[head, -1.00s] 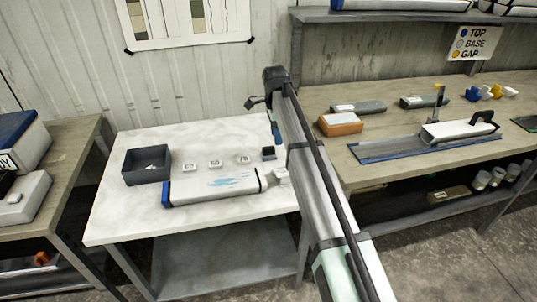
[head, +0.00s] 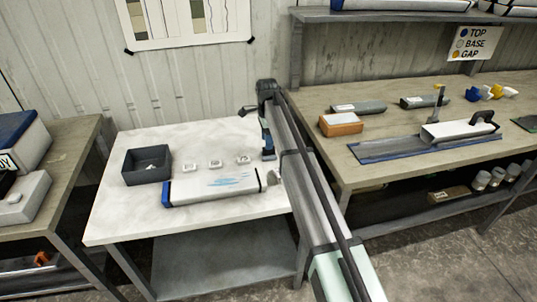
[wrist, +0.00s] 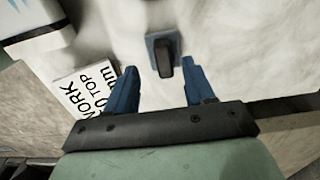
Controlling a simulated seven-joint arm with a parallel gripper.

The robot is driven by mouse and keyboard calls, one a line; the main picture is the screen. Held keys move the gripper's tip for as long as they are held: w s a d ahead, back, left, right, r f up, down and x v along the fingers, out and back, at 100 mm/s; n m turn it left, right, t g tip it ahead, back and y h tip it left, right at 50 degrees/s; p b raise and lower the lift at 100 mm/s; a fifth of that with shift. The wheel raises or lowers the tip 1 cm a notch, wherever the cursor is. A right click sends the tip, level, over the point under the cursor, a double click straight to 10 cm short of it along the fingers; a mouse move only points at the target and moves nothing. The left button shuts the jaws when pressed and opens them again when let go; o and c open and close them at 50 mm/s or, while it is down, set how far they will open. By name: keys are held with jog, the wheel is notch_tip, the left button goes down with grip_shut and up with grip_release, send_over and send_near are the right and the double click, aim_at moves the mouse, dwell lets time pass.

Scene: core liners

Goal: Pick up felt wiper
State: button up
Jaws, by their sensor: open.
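The felt wiper, a small block with a dark grip on a blue-grey base (wrist: 164,46), lies on the white table top in the wrist view. My gripper (wrist: 159,68) is open, with one blue finger to each side of the wiper's near end. The wiper's far part extends past the fingertips. I see no contact, and the height gap is hard to judge. In the head view my gripper (head: 267,143) is at the table's right side, and it largely hides the wiper.
A white core liner with a blue end cap (head: 215,187) lies left of my gripper. Several small white pieces (head: 215,164) and a dark open bin (head: 147,165) stand behind it. A printed card (wrist: 86,90) is near the left finger. The wooden bench (head: 400,125) is at right.

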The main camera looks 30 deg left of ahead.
aim_at(269, 152)
jog(key=shift+w+f, duration=0.2)
jog(key=shift+f, duration=1.15)
jog(key=shift+w+f, duration=0.2)
jog(key=shift+f, duration=1.1)
grip_shut()
